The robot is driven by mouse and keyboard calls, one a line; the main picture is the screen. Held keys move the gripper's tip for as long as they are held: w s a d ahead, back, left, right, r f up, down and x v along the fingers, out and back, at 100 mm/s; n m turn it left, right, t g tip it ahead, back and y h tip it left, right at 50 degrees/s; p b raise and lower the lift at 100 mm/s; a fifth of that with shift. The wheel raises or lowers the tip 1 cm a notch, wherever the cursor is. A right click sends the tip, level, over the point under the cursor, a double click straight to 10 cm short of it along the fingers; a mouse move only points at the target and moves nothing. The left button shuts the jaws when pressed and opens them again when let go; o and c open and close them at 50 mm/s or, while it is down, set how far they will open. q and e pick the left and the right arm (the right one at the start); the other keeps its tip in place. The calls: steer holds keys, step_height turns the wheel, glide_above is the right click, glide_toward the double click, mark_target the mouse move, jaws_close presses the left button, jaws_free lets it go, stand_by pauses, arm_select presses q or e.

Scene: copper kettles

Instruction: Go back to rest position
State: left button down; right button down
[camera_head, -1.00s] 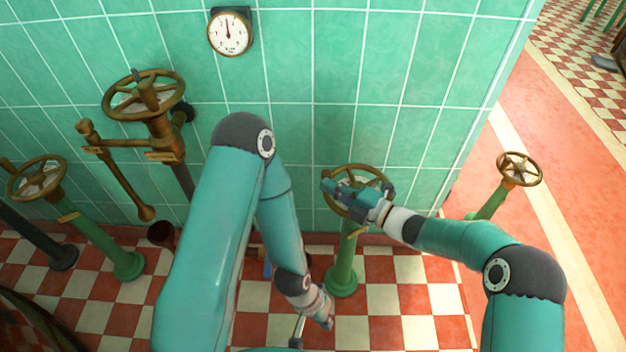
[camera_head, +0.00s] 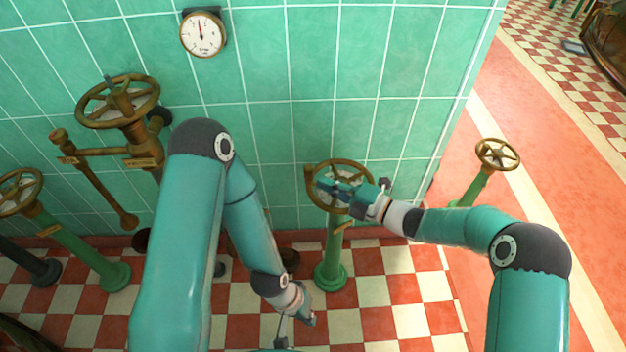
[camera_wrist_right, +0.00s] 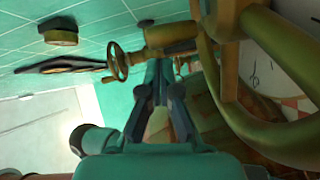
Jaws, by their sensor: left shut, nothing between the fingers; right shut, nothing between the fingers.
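My right gripper (camera_head: 328,185) is shut and empty. In the head view it overlaps the brass handwheel (camera_head: 340,161) on a green pedestal valve; I cannot tell whether they touch. In the right wrist view my right gripper's fingers (camera_wrist_right: 158,72) are together, and a large brass wheel rim (camera_wrist_right: 285,75) is very close on the right. My left gripper (camera_head: 310,318) hangs low over the checkered floor, pointing down, seen small and partly edge-on. It is shut with nothing visible in it.
A green tiled wall (camera_head: 310,60) with a round gauge (camera_head: 202,34) stands ahead. Brass-wheeled valves stand at left (camera_head: 118,100) and far left (camera_head: 20,190). Another handwheel (camera_head: 497,154) stands at right. Red floor (camera_head: 520,120) is open beyond the wall's corner.

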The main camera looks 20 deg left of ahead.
steer(key=d, duration=1)
steer(key=s+d+f+n+g+h, duration=0.2)
steer(key=s+d+f+n+h, duration=0.2)
steer(key=s+d+f+n, duration=0.4)
steer(key=s+d+f+n+g+h, duration=0.2)
steer(key=s+d+f+n+h, duration=0.3)
steer(key=s+n, duration=0.5)
steer(key=s+d+f+n+g+h, duration=0.1)
steer(key=s+d+f+n+h, duration=0.3)
steer(key=s+d+f+n, duration=0.5)
steer(key=w+a+r+n+t, duration=0.1)
steer(key=w+a+n+t, duration=0.15)
steer(key=n, duration=0.85)
step_height(320, 180, up, 17)
steer(key=p, duration=1.7)
steer(key=shift+d+t, duration=0.3)
steer(key=shift+t, duration=0.05)
